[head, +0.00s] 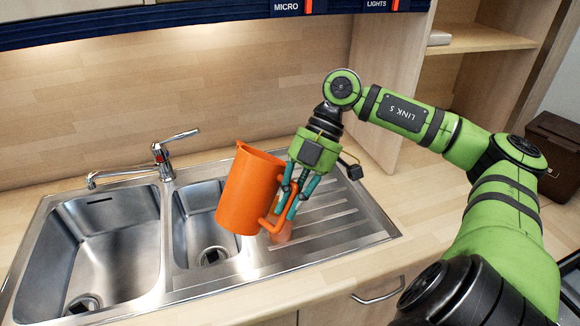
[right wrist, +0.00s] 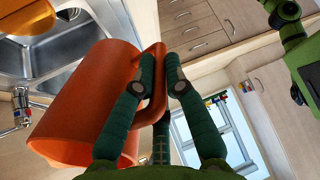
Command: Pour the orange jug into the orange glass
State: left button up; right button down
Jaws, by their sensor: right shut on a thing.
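The orange jug (head: 245,195) is in the head view, held above the right edge of the small sink basin and the drainboard, and leaning slightly. Its handle is on the right side. My right gripper (head: 284,204) is shut on that handle. The right wrist view shows the jug (right wrist: 80,100) at left, with the handle between my fingers. I cannot see inside the jug or the glass. My left gripper is not in view.
A steel sink (head: 90,245) with two basins lies at left. The tap (head: 160,160) stands behind it. A dark brown box (head: 553,150) stands at far right. A dark panel (head: 200,22) hangs above.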

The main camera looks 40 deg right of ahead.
jog(key=shift+f+y+b, duration=0.15)
jog(key=shift+y+b, duration=0.35)
jog(key=shift+b, duration=0.45)
dwell(0.9)
jog(key=shift+f+n+y+b, duration=0.25)
jog(key=shift+y+b, duration=0.45)
jog(key=shift+b, duration=0.65)
jog(key=shift+r, duration=0.1)
jog(key=shift+a, duration=0.15)
dwell(0.4)
